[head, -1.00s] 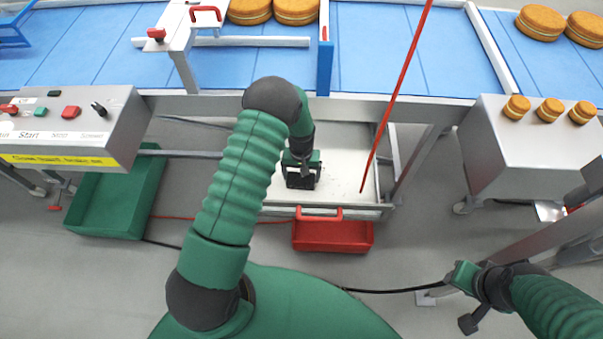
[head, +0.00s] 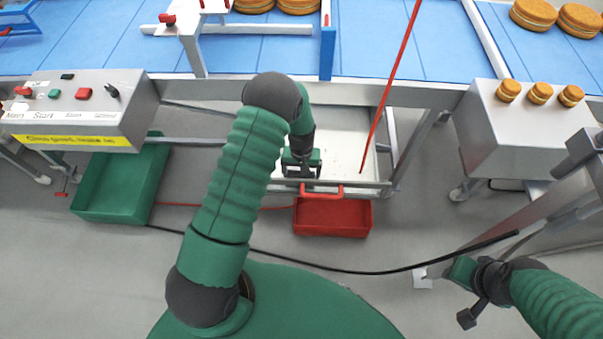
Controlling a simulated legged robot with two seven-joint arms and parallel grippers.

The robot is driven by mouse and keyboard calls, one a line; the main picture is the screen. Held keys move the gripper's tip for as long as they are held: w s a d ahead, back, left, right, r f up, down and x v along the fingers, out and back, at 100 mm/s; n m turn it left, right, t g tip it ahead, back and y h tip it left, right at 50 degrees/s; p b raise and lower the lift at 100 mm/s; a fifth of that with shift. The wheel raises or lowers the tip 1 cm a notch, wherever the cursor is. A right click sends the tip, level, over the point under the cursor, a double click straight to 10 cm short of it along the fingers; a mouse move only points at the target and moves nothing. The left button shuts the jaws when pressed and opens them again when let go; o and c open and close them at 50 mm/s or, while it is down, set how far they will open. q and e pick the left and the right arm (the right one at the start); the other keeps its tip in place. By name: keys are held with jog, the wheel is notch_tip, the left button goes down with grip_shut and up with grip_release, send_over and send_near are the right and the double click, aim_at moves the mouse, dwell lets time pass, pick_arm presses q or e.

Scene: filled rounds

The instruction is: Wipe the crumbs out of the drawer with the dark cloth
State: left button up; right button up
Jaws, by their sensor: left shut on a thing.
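The open drawer (head: 347,152) has a pale bottom, a metal frame and a red handle (head: 321,191) on its front; it sits under the conveyor. My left gripper (head: 301,163) reaches down into the drawer's left part, close to its front edge, and is shut on the dark cloth (head: 299,172). Only a little of the cloth shows below the jaws. A few tiny specks, perhaps crumbs, lie on the drawer bottom; my arm hides its left side. My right gripper (head: 462,271) is at the lower right, away from the drawer; its jaws are unclear.
A red bin (head: 333,218) stands on the floor below the drawer front. A green crate (head: 118,187) is at left under the control box (head: 82,112). A red rod (head: 391,86) slants over the drawer. A black cable (head: 350,271) crosses the floor. A metal cabinet (head: 525,135) stands right.

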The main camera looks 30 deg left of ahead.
pick_arm(q)
jog(key=r, duration=0.1)
jog(key=r+p, duration=0.1)
jog(key=r, duration=0.1)
jog(key=shift+w+p, duration=0.25)
jog(key=shift+p, duration=0.05)
jog(key=shift+r+p, duration=1.25)
jog(key=shift+r, duration=0.55)
jog(key=shift+a, duration=0.1)
